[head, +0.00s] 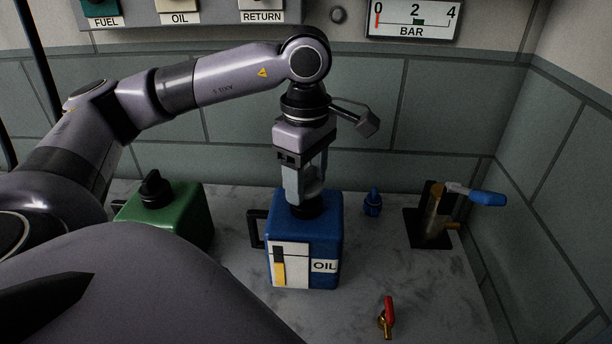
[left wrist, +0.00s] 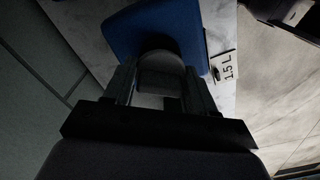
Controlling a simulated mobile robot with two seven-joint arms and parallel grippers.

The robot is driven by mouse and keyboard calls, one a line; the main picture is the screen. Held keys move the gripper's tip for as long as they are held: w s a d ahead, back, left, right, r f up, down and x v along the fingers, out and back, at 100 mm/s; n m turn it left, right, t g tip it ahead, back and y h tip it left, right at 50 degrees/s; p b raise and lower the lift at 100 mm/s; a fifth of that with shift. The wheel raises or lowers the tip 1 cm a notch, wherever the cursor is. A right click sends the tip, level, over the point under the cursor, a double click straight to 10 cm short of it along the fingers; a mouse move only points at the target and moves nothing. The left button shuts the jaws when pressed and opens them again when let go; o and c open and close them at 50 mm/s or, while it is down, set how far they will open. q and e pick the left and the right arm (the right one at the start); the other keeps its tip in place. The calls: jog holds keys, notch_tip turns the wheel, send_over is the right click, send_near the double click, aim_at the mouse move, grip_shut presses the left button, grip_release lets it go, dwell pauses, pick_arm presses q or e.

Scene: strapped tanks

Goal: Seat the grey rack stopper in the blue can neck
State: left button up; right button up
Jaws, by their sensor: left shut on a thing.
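The blue can (head: 306,240) with the OIL label stands upright on the bench, a dark handle on its left side. My left gripper (head: 306,192) points down directly over the can's neck (head: 306,210). It is shut on the grey stopper (left wrist: 160,75), which shows between the two fingers in the left wrist view. The blue can top (left wrist: 152,28) lies just beyond the stopper there. The stopper is at the neck, but I cannot tell how deep it sits. The fingers hide most of it in the head view. My right gripper is not in view.
A green can (head: 185,222) with a black cap stands at the left. A small blue stopper (head: 372,202) stands right of the blue can. A brass valve with a blue lever (head: 487,198) is farther right. A red-handled valve (head: 388,315) lies at the front right.

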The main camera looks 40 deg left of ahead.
aim_at(306, 172)
pick_arm(q)
jog(key=shift+f+b, duration=0.6)
jog(key=shift+f, duration=0.25)
jog(key=o, duration=1.1)
notch_tip(306, 172, up, 7)
jog(key=shift+r, duration=0.1)
jog(key=shift+s+d, duration=0.1)
